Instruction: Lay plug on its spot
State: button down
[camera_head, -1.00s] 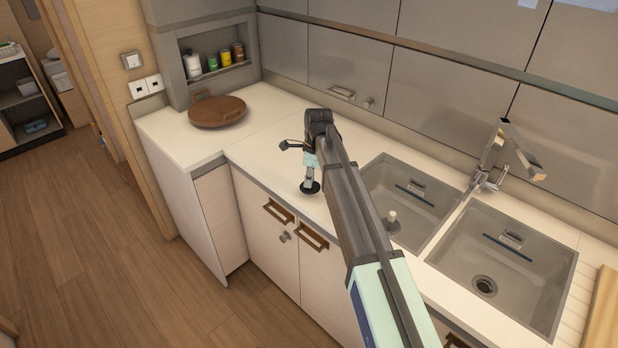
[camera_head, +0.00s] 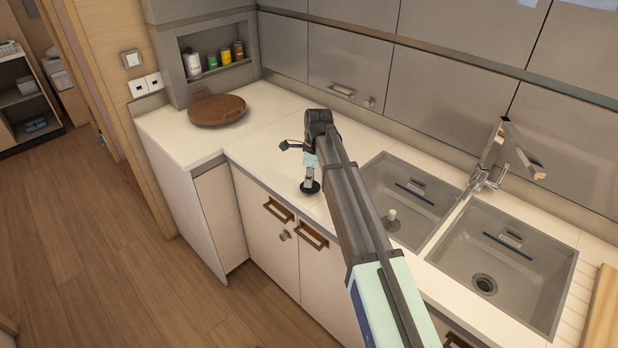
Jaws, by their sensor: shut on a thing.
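My gripper (camera_head: 309,176) points down over the white counter, left of the left sink basin. It is shut on the plug, whose round black base (camera_head: 310,188) shows just below the fingertips. The plug looks upright, with its base at or very near the counter surface; I cannot tell if it touches. The plug's upper part is mostly hidden by the fingers. No marked spot for it can be made out on the counter.
A pale knobbed stopper (camera_head: 392,216) stands in the left basin (camera_head: 415,185). The right basin (camera_head: 520,262) has an open drain (camera_head: 484,284). A round wooden board (camera_head: 217,111) lies at the counter's back left. The counter (camera_head: 262,140) between board and gripper is clear.

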jog(key=shift+f, duration=0.65)
dwell(1.1)
jog(key=c, duration=0.9)
grip_release()
jog(key=shift+r+p, duration=1.75)
jog(key=shift+r, duration=1.25)
